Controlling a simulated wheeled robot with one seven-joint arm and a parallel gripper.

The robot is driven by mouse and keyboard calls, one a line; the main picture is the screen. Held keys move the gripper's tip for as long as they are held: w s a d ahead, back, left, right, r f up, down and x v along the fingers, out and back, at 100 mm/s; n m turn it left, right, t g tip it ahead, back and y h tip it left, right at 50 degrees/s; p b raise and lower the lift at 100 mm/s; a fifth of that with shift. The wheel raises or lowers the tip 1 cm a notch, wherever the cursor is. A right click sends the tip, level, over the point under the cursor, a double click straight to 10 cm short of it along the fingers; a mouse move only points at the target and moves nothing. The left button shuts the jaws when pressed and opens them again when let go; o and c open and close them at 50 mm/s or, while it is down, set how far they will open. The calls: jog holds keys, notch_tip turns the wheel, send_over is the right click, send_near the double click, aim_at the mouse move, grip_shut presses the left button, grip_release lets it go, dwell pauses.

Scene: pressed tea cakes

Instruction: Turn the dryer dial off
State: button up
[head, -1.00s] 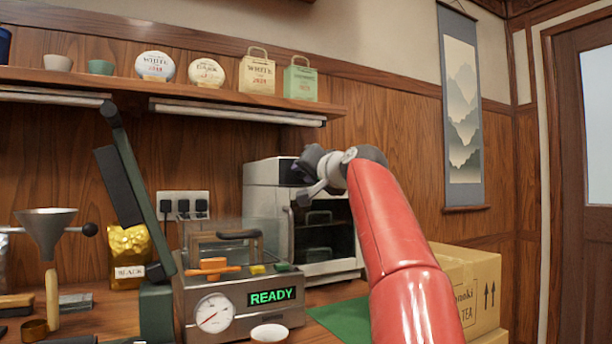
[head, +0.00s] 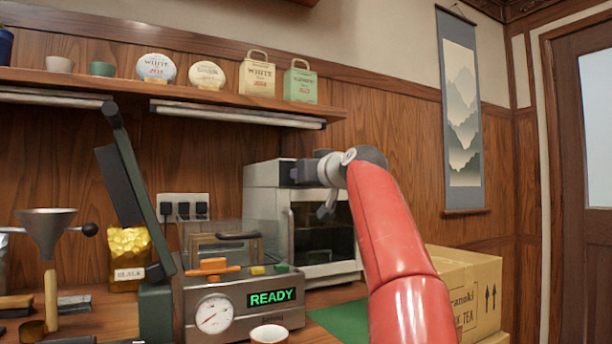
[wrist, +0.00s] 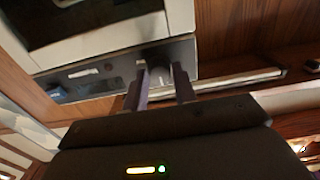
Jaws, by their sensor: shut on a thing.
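The dryer (head: 266,215) is a white, oven-like cabinet with a dark glass door, standing against the wood wall. Its grey control panel shows in the wrist view (wrist: 112,78), tilted, with a small display and a pale label. The dial (wrist: 158,58) is a grey knob on that panel, partly hidden between my fingers. My gripper (wrist: 161,74) is shut on the dial, one finger on each side. In the head view my gripper (head: 304,173) is at the upper front of the dryer, and the dial is hidden behind it.
A steel machine with a READY display (head: 272,298) and a gauge stands in front of the dryer, a small cup (head: 269,335) before it. Cardboard boxes (head: 470,290) stand at the right. A shelf (head: 220,97) with tea cakes and bags runs above.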

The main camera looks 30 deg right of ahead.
jog(key=shift+f, duration=0.1)
dwell(0.3)
jog(key=o, duration=1)
jog(key=shift+c, duration=0.2)
jog(key=s+b, duration=0.3)
jog(key=s, duration=0.4)
jog(key=shift+s+d+b, duration=0.15)
jog(key=shift+s+b, duration=0.2)
jog(key=shift+s, duration=0.1)
